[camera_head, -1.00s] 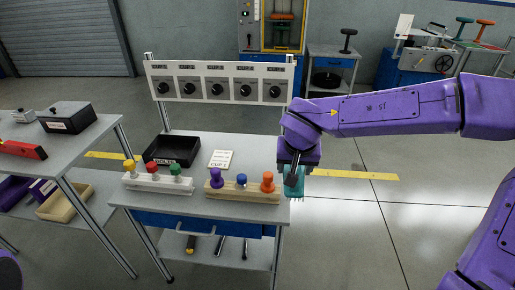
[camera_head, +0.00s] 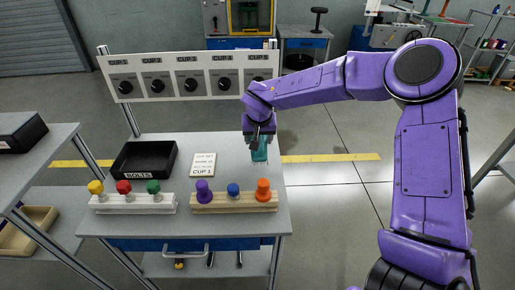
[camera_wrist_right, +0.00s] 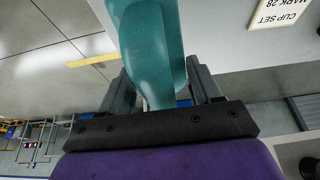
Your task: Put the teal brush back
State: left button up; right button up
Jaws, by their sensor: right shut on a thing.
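The teal brush (camera_head: 259,153) is held in my right gripper (camera_head: 259,134), above the right part of the grey table (camera_head: 230,225) and behind the wooden rack (camera_head: 235,206). In the right wrist view the teal brush (camera_wrist_right: 150,50) runs between the two fingers of my right gripper (camera_wrist_right: 160,88), which are shut on it. The wooden rack holds a purple peg (camera_head: 203,192), a blue peg (camera_head: 233,190) and an orange peg (camera_head: 263,190). My left gripper is not in view.
A white rack (camera_head: 133,206) with yellow, red and green pegs stands to the left. A black bolts tray (camera_head: 143,160) and a cup card (camera_head: 203,165) lie behind the racks. A panel of cup knobs (camera_head: 190,78) spans the back. A side table (camera_head: 45,150) is at left.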

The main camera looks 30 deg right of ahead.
jog(key=shift+w+d+f, duration=0.25)
jog(key=shift+w+f, duration=0.1)
jog(key=shift+f, duration=0.15)
jog(key=shift+w+d+f, duration=0.2)
jog(key=shift+w+f, duration=0.1)
jog(key=shift+f, duration=0.15)
jog(key=f, duration=0.3)
jog(key=shift+w+d+f+b, duration=0.1)
jog(key=shift+w+f+b, duration=0.15)
jog(key=shift+b, duration=0.1)
jog(key=shift+s, duration=0.1)
jog(key=o, duration=0.9)
jog(key=shift+o, duration=0.2)
jog(key=p+v, duration=0.2)
jog(key=v, duration=1)
jog(key=shift+r, duration=0.1)
